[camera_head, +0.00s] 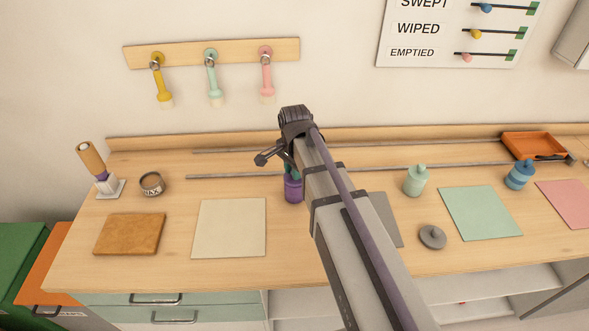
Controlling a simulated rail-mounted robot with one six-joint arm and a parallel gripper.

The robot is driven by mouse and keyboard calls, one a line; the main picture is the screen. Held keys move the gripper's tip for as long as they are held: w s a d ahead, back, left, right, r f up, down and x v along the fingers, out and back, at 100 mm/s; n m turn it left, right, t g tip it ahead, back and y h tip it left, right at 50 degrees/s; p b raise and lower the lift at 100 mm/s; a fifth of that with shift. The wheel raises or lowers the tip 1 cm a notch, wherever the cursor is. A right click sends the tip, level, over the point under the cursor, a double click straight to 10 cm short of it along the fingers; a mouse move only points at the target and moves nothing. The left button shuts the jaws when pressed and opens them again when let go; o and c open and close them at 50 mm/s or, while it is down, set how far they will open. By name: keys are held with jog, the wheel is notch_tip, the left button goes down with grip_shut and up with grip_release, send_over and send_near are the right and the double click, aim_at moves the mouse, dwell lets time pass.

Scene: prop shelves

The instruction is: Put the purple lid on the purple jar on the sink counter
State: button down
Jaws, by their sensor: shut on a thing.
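The purple jar (292,190) stands upright on the wooden sink counter (165,206), near the middle and partly hidden by my arm. My gripper (289,168) points down at the jar's top, and only a bit of its dark and teal parts shows beside my arm. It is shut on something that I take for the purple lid. I cannot make the lid out apart from the jar, and no purple lid lies elsewhere in view. Whether the lid touches the jar's rim is hidden.
A green jar (415,181), a blue jar (519,176) and a grey lid (432,237) are to the right. A brown tin (151,184) and a roller in a white stand (107,184) are at the left. Flat mats lie along the front; an orange tray (533,145) is at the back right.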

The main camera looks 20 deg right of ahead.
dwell(0.4)
jog(key=shift+c, duration=2.2)
grip_release()
notch_tip(320, 180, up, 7)
jog(key=p, duration=0.7)
grip_shut()
jog(key=shift+f, duration=0.2)
